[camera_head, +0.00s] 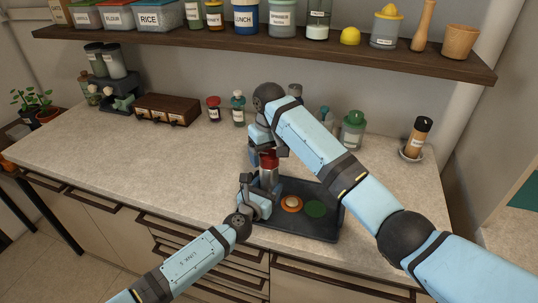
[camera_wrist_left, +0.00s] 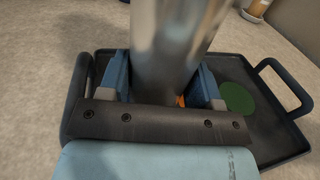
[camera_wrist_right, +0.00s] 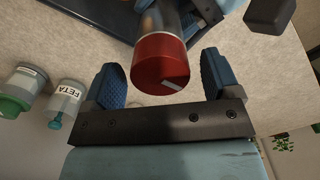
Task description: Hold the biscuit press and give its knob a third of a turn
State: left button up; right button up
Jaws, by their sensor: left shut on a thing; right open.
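The biscuit press has a grey metal barrel (camera_head: 268,178) and a red knob (camera_head: 268,160) on top. It stands upright at the left end of the dark tray. My left gripper (camera_head: 256,200) is shut on the barrel low down; the left wrist view shows the barrel (camera_wrist_left: 170,50) between its two fingers (camera_wrist_left: 165,88). My right gripper (camera_wrist_right: 158,82) is open above the press. In the right wrist view the red knob (camera_wrist_right: 160,62) lies between its blue fingers, with gaps at both sides. The arm hides part of the counter behind.
The dark tray (camera_head: 325,232) holds an orange disc (camera_head: 291,203) with a pale piece and a green disc (camera_head: 315,208). Jars, including a green-lidded one (camera_head: 352,130), stand behind. A wooden drawer box (camera_head: 168,109) is at the back left. The counter's left part (camera_head: 130,150) is clear.

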aim_at(269, 154)
notch_tip(269, 154, up, 12)
jog(key=shift+f, duration=0.25)
dwell(0.4)
pick_arm(q)
jog(key=o, duration=1.3)
